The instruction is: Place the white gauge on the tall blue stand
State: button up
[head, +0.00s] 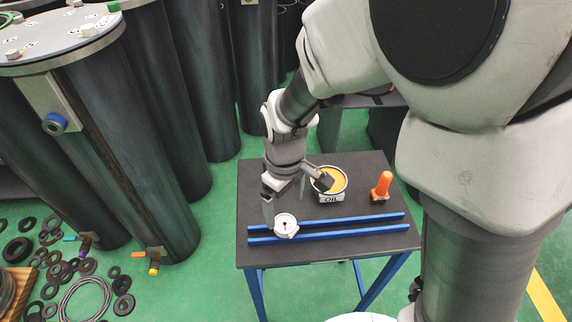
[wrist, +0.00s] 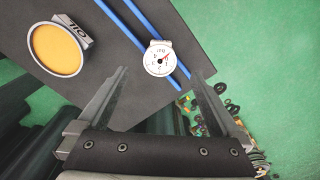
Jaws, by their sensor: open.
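The white gauge (head: 286,226) is a small round dial with a dark needle. It rests at the two blue rails on the dark table top, and its face also shows in the wrist view (wrist: 159,58). My gripper (head: 284,202) is open above the table, close to the gauge. In the wrist view the gauge appears just beyond and between the spread fingertips (wrist: 160,74). I cannot tell whether a finger touches it. No separate tall blue stand can be made out; the table (head: 330,255) has blue legs.
An oil container (head: 328,196) with yellow contents stands close behind my gripper. An orange object (head: 381,185) stands at the table's right. Large dark flanged cylinders (head: 130,150) stand at the left. Black rings (head: 60,272) and cable lie on the green floor.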

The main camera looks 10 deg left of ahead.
notch_tip(320, 180, up, 11)
jog(key=p, duration=0.1)
dwell(0.3)
jog(key=s+d+r+m+t+p, duration=0.1)
jog(key=s+d+r+m, duration=0.3)
jog(key=d, duration=0.6)
jog(key=s+d+r+m+t+p, duration=0.1)
jog(key=s+d+r+m+t, duration=0.3)
jog(key=d+r+m, duration=0.3)
jog(key=d+r, duration=0.1)
jog(key=d, duration=0.2)
jog(key=shift+m+t, duration=0.3)
